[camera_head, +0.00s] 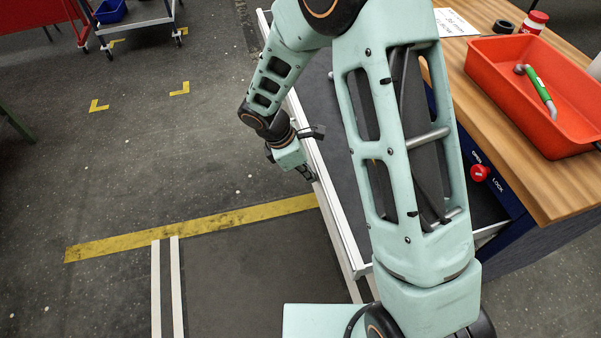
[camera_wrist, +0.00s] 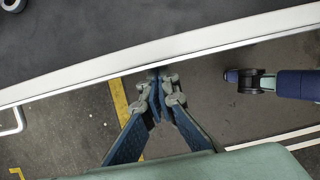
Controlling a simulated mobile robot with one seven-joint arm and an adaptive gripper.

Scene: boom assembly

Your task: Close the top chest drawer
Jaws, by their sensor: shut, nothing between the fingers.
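The top chest drawer (camera_head: 333,203) is pulled out to the left of the blue chest (camera_head: 497,178). It has a dark grey floor and a pale metal front edge. In the wrist view the drawer's front edge (camera_wrist: 90,72) runs slantwise across the upper part. My gripper (camera_head: 309,174) is at the outer side of this front edge, near its middle. In the wrist view my gripper's fingertips (camera_wrist: 156,78) are together and empty, close to the edge. I cannot tell whether they touch it. My arm hides much of the drawer's inside.
The chest's wooden top (camera_head: 480,95) carries an orange tray (camera_head: 497,92) with a green-handled tool (camera_head: 538,88). A red knob (camera_head: 479,172) sits by OPEN and LOCK markings. A pale handle (camera_wrist: 15,122) shows at left in the wrist view. Floor left of the drawer is free.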

